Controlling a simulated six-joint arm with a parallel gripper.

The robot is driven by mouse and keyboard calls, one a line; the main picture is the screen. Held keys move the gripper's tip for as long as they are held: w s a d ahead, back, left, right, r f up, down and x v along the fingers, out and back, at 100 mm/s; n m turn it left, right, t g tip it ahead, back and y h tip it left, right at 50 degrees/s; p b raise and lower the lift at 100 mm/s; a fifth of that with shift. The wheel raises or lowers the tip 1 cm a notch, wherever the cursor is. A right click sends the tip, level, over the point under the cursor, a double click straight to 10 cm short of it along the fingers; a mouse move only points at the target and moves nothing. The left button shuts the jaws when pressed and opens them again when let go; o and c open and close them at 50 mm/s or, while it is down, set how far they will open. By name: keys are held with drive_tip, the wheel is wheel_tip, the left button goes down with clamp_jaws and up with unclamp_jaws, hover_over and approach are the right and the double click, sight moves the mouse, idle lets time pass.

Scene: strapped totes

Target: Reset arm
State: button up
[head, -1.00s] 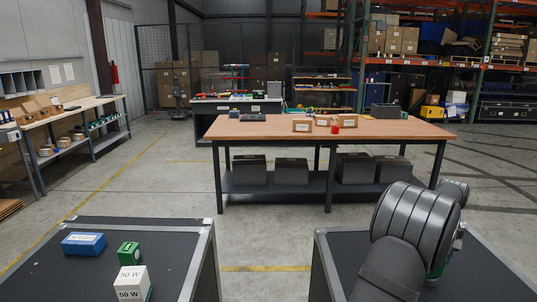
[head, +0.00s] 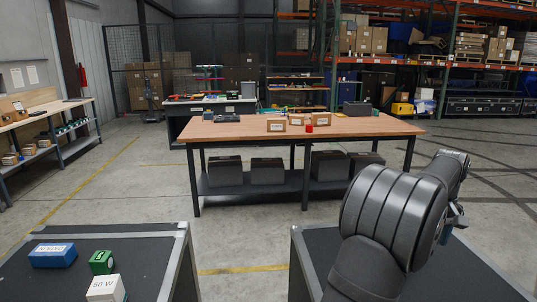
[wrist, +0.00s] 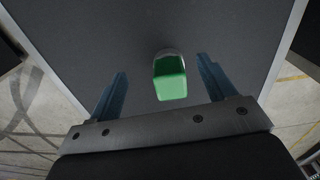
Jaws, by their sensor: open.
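In the wrist view my gripper (wrist: 162,90) is open, its two blue fingers spread wide apart. A green object (wrist: 170,80) shows in the gap between the fingers, against a dark grey surface (wrist: 115,35); I cannot tell how far below the fingers it is, and nothing is gripped. In the head view my dark arm (head: 395,215) rises over the right-hand tote top (head: 315,255).
The left tote top (head: 140,265) holds a blue box (head: 53,256), a green box (head: 101,262) and a white box marked 50 W (head: 106,288). A gap of bare floor separates the totes. A wooden-topped table (head: 230,130) with small boxes stands beyond.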

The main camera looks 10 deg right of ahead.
drive_tip(key=w+a+n, duration=0.5)
drive_tip(key=w+a, duration=1.5)
drive_tip(key=a, duration=0.1)
drive_tip(key=w+a+n, duration=0.2)
drive_tip(key=w+a, duration=0.2)
drive_tip(key=a, duration=1)
drive_tip(key=w+a+n, duration=0.2)
drive_tip(key=w+a, duration=0.2)
drive_tip(key=a, duration=1)
drive_tip(key=shift+f, duration=0.1)
